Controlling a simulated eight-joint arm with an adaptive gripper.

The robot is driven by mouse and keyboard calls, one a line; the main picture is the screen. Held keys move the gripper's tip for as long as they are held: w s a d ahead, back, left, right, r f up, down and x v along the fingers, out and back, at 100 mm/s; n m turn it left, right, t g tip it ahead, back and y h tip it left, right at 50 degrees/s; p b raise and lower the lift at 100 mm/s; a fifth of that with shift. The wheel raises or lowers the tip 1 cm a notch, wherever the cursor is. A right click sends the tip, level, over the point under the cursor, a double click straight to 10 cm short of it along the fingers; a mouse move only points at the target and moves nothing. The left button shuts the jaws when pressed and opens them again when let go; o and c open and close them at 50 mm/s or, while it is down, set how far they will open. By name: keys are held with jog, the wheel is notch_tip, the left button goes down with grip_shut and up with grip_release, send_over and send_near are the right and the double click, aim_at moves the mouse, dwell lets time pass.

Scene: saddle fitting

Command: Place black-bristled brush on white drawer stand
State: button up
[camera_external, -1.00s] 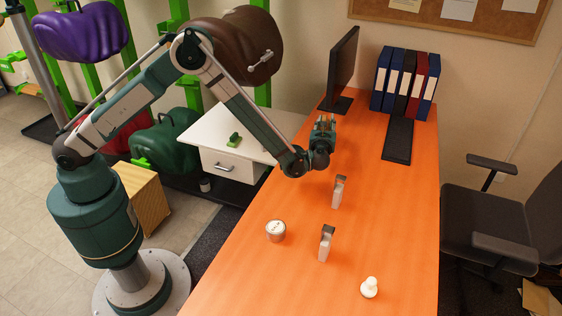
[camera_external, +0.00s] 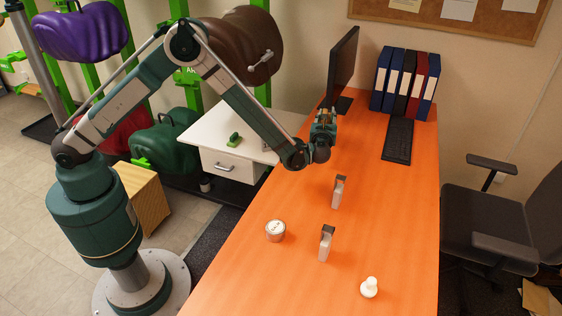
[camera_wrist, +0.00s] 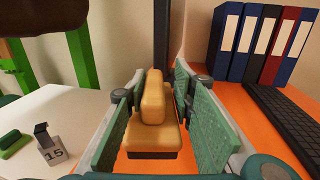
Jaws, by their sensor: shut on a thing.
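My gripper (camera_external: 323,130) is over the far part of the orange table. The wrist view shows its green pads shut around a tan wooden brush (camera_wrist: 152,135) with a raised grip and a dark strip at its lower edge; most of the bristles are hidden. The brush seems held above the table, but its exact height is unclear. The white drawer stand (camera_external: 222,123) is left of my gripper in the external view, beside the table. Its white top also shows at the left of the wrist view (camera_wrist: 60,105).
A green item (camera_external: 234,140) and a tag marked 15 (camera_wrist: 52,147) are on the stand. A dark monitor (camera_external: 343,65) stands behind my gripper, with binders (camera_external: 405,80) and a keyboard (camera_external: 398,140) to the right. Two small grey-white holders and a round tin (camera_external: 275,231) are nearer on the table.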

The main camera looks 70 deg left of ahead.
aim_at(327, 110)
jog(key=shift+w+a+r+m+t+h, duration=0.55)
jog(key=shift+a+r+m+t+h, duration=0.15)
jog(key=shift+a+t, duration=0.2)
jog(key=shift+w+a+r+m+t+h, duration=0.35)
jog(key=shift+a+r+m+t+h, duration=0.1)
jog(key=shift+r+m+t+h, duration=0.2)
jog(key=shift+a+r+m+t+h, duration=0.35)
jog(key=shift+r+m+t+h, duration=0.4)
jog(key=shift+t+h, duration=0.15)
jog(key=shift+s+a+r+m+t+h, duration=0.15)
jog(key=shift+r+m+t+h, duration=0.4)
jog(key=shift+h, duration=0.5)
jog(key=s+d+r+m+t+h, duration=0.2)
jog(key=s+d+r+m+h, duration=0.1)
jog(key=s+m+h, duration=0.3)
jog(key=shift+s+r+h, duration=0.75)
jog(key=shift+s+h, duration=0.15)
jog(key=shift+h, duration=0.3)
jog(key=shift+w+d, duration=0.1)
